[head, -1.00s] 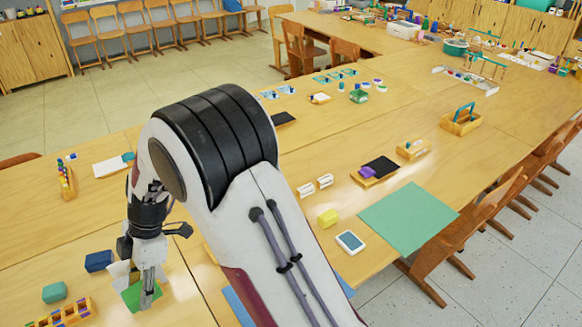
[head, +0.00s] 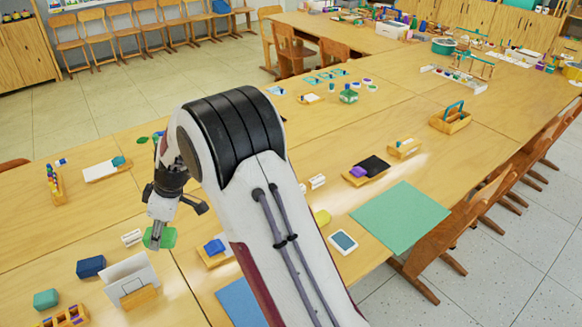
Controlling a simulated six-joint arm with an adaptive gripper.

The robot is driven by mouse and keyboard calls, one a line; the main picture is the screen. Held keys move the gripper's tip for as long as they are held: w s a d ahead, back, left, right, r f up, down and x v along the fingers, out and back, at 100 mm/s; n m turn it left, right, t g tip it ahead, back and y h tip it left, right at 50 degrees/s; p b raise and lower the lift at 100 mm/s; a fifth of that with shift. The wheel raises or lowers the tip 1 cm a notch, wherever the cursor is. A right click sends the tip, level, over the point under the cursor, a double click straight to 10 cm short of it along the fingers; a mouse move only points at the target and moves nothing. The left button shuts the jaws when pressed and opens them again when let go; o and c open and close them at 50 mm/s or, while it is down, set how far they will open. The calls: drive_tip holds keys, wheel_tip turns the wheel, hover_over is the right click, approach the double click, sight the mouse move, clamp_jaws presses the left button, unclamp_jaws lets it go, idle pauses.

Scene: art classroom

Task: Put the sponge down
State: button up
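A green block that looks like the sponge (head: 166,238) is between the fingers of my gripper (head: 154,237), which points down over the near left table. The fingers look closed on the sponge, and one finger covers part of it. The sponge appears to be above the tabletop, but its exact height is hard to tell. It is behind and to the right of a white card in a wooden stand (head: 140,297). My arm hides part of the table to the right.
A blue block (head: 90,266) and a teal block (head: 46,299) lie at left. A small white block (head: 131,238) is close left of the sponge. A wooden tray with a blue block (head: 215,250) is to its right. Bare tabletop (head: 80,222) lies farther back.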

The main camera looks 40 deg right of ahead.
drive_tip(key=w+d+m+t+h, duration=0.1)
drive_tip(key=w+d+m+h, duration=0.1)
drive_tip(key=w+d+m, duration=0.55)
drive_tip(key=w+d+m+t+h, duration=0.1)
drive_tip(key=w+d+m+h, duration=0.3)
drive_tip(key=d, duration=0.6)
drive_tip(key=y, duration=0.2)
hover_over(208, 220)
drive_tip(key=s, duration=0.2)
drive_tip(key=shift+n, duration=0.35)
drive_tip(key=shift+w+f, duration=0.15)
drive_tip(key=shift+f, duration=1.95)
drive_tip(key=shift+f, duration=0.1)
drive_tip(key=shift+f, duration=3)
drive_tip(key=shift+f, duration=1.9)
drive_tip(key=shift+f, duration=0.1)
drive_tip(key=o, duration=0.8)
